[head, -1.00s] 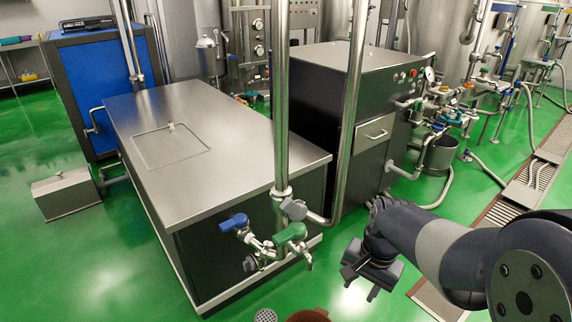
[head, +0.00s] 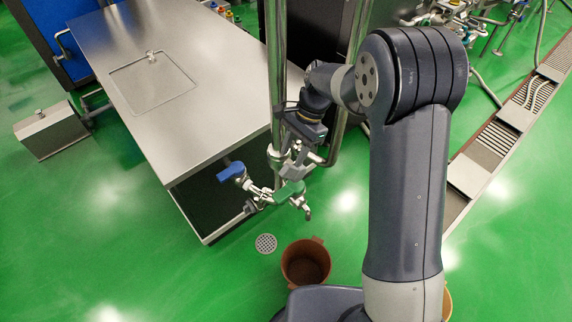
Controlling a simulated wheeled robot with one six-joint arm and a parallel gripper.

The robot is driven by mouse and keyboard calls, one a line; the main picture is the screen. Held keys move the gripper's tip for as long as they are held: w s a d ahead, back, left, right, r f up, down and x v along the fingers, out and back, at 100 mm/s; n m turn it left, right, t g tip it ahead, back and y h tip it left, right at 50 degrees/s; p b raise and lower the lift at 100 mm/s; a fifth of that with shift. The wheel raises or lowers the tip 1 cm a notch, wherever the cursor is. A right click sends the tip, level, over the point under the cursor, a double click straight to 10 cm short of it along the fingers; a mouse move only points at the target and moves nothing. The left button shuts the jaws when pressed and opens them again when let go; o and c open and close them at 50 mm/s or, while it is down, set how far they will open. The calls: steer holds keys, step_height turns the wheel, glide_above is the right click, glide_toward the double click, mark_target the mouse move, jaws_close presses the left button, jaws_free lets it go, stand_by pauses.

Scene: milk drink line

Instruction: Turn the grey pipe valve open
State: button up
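The grey pipe valve (head: 291,169) is on the vertical steel pipe at the table's front corner, just above a green valve handle (head: 290,193). It is small and partly covered by my gripper. My gripper (head: 297,157) reaches down from above, with its fingers at the grey valve. I cannot tell whether the fingers touch it, or whether they are open or shut.
A blue valve handle (head: 232,171) is left of the green one, on the same pipework. The steel table (head: 200,115) stands behind. A brown bucket (head: 306,263) and a floor drain (head: 266,243) are on the green floor below. The vertical pipes (head: 277,90) stand close to my arm.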

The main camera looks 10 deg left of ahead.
mark_target(289, 165)
steer(key=x, duration=0.6)
steer(key=shift+s+a+f+p, duration=0.1)
steer(key=shift+s+f+p, duration=0.05)
steer(key=shift+f+p, duration=0.25)
jaws_close()
